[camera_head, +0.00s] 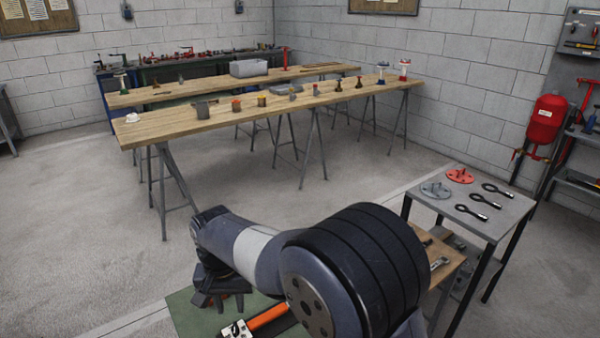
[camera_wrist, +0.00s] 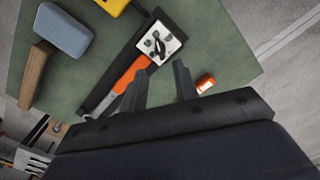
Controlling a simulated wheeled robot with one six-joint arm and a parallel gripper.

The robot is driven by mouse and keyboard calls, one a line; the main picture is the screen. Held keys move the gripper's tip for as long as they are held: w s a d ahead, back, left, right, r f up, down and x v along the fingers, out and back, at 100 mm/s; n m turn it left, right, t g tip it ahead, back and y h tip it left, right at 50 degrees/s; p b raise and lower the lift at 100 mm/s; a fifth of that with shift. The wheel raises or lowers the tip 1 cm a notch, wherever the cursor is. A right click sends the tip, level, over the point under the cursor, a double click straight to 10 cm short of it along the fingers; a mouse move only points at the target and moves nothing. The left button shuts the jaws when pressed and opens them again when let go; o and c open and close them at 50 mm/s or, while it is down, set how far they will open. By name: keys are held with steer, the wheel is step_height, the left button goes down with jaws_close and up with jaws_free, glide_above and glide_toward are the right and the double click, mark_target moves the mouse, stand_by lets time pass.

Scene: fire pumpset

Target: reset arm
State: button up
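My arm (camera_head: 350,270) fills the lower middle of the head view, bent out over a green mat (camera_head: 190,315). My gripper (camera_head: 220,303) points down at the arm's left end, above the mat. In the wrist view my gripper (camera_wrist: 161,78) has its two dark fingers apart, with only green mat visible between them. It looks empty. The fingertips appear close to an orange-and-black tool (camera_wrist: 127,76) and a white square piece with dark marks (camera_wrist: 160,41). I cannot tell the height of the fingers above the mat.
A blue-grey block (camera_wrist: 62,30), a wooden piece (camera_wrist: 37,72), a yellow item (camera_wrist: 112,5) and a small orange item (camera_wrist: 205,83) surround my gripper. A grey side table (camera_head: 510,213) stands at right. Long wooden workbenches (camera_head: 170,122) stand behind, with open floor (camera_head: 80,220) at left.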

mark_target(235, 326)
step_height(235, 326, down, 8)
steer(key=shift+r, duration=0.15)
stand_by(0.6)
